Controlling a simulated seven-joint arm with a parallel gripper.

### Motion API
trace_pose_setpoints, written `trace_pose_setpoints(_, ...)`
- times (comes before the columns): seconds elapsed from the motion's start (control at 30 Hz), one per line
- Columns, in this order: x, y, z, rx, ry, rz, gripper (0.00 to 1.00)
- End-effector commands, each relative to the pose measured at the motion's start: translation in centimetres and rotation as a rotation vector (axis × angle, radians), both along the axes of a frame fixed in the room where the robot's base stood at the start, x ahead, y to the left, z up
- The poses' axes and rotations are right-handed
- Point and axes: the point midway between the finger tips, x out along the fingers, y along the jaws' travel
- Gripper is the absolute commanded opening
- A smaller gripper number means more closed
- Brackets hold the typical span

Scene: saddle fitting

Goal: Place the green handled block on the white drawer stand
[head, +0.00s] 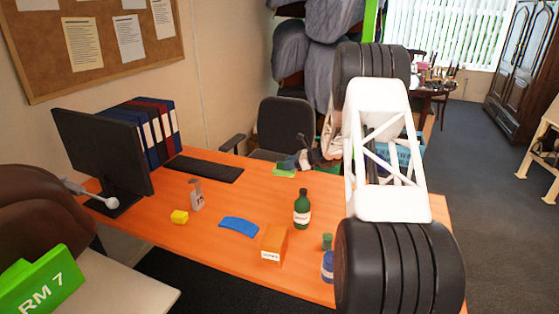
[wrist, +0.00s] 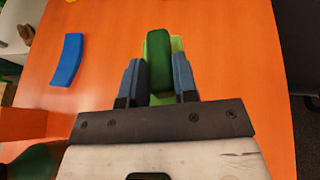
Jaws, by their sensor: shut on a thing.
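The green handled block (wrist: 158,52) is between the two fingers of my gripper (wrist: 159,88) in the wrist view. Its dark green bar is uppermost, with lighter green behind it. In the head view my gripper (head: 298,162) is over the far side of the orange desk, and a light green part of the block (head: 284,173) shows beneath it. I cannot tell whether the block touches the desk. A pale flat top (head: 112,287) at the lower left may be the white drawer stand; no drawers show.
On the orange desk (head: 205,257) stand a green bottle (head: 302,209), an orange box (head: 273,244), a blue curved piece (head: 238,227), a yellow block (head: 180,217) and a small tagged item (head: 196,196). A monitor (head: 105,150) and a green sign (head: 40,285) are at left.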

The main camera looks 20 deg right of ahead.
Motion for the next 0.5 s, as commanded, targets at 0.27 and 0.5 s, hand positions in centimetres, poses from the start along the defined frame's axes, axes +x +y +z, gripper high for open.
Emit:
trace_pose_setpoints(0.27,0.1,0.3,0.0,0.0,0.0,-0.003,0.02)
trace_pose_setpoints(0.5,0.8,2.7,0.0,0.001,0.001,-0.034,0.02)
